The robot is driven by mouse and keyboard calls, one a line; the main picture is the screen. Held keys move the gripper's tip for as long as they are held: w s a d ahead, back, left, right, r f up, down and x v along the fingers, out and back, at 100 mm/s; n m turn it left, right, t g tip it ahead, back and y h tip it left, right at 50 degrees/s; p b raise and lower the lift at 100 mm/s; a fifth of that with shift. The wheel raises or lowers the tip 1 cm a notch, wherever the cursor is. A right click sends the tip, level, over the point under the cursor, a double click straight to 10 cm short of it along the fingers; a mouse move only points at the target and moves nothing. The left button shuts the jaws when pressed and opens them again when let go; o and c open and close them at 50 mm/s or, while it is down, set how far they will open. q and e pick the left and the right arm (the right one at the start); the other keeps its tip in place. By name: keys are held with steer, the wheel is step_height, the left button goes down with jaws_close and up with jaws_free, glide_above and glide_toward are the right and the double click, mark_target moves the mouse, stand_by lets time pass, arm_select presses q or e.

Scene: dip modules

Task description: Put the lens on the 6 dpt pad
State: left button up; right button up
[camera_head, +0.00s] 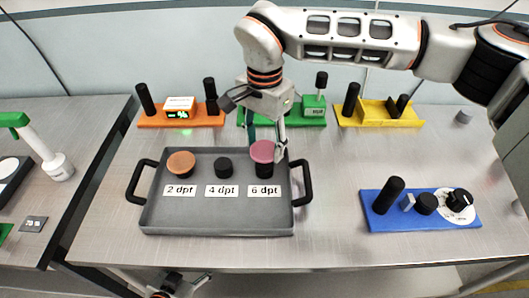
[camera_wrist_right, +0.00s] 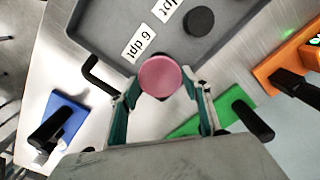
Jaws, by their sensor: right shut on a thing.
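My right gripper (camera_head: 279,148) is shut on the lens. The right wrist view shows the lens (camera_wrist_right: 160,76) between the tips of the fingers (camera_wrist_right: 160,92). I cannot tell whether the lens touches the pad or hovers just above it. The label "6 dpt" (camera_head: 265,190) lies in front of the pad. My left gripper (camera_head: 185,284) is partly visible below the table's front edge; its jaws are unclear.
An orange lens (camera_head: 181,161) rests on the 2 dpt pad. The 4 dpt pad (camera_head: 223,167) is bare. Orange (camera_head: 150,122), green (camera_head: 305,120) and yellow (camera_head: 378,115) modules stand behind the tray, a blue one (camera_head: 378,221) at right. The table front is clear.

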mark_target(264, 150)
steer(key=shift+f, duration=1.9)
steer(key=shift+f, duration=0.15)
steer(key=o, duration=0.9)
step_height(264, 150, up, 12)
steer(key=shift+r+b, duration=0.15)
steer(key=shift+b, duration=0.15)
steer(key=shift+s, duration=0.1)
